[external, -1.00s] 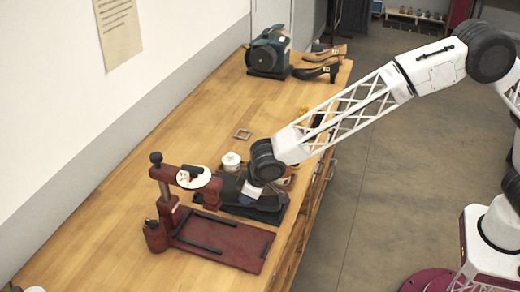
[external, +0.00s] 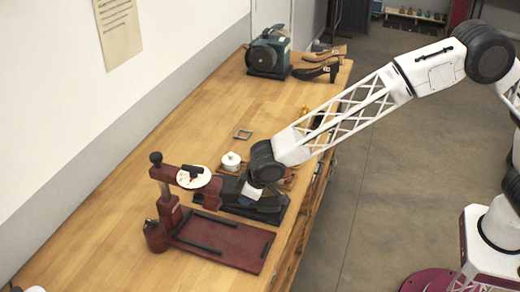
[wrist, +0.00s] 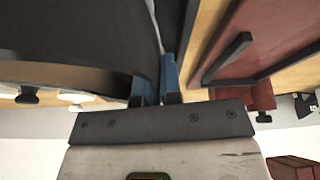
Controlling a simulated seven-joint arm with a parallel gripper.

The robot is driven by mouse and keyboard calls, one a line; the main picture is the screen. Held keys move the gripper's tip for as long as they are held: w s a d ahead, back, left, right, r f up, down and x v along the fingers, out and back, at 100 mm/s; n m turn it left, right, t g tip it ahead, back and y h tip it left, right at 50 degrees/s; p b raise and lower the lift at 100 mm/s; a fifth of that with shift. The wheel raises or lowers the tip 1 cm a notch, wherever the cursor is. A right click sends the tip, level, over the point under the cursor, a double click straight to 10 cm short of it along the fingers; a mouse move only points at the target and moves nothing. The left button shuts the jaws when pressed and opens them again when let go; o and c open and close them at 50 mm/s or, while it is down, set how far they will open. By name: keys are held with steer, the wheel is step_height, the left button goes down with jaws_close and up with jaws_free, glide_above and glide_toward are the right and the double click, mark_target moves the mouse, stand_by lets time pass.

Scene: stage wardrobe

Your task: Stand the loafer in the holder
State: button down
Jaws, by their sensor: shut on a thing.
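The dark loafer (external: 232,194) lies low on a dark mat (external: 262,218) near the table's front edge, largely hidden by my wrist in the external view. In the wrist view, the dark loafer (wrist: 75,45) fills the upper left. My gripper (wrist: 157,72) has its blue fingertips close together on the loafer's edge; the exact grip is partly hidden. The maroon holder (external: 232,243) stands just left of the loafer, with a flat base, dark rails and an upright post carrying an arm. Its base also shows at right in the wrist view (wrist: 270,45).
A white round pot (external: 231,160) and a small grey square frame (external: 243,134) sit behind my wrist. A green machine (external: 269,52) and brown shoe-shaped pieces (external: 320,68) stand at the far end. The table's left middle is clear.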

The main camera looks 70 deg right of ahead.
steer(key=shift+f, duration=0.1)
steer(key=c, duration=1.2)
jaws_free()
steer(key=shift+v, duration=3.85)
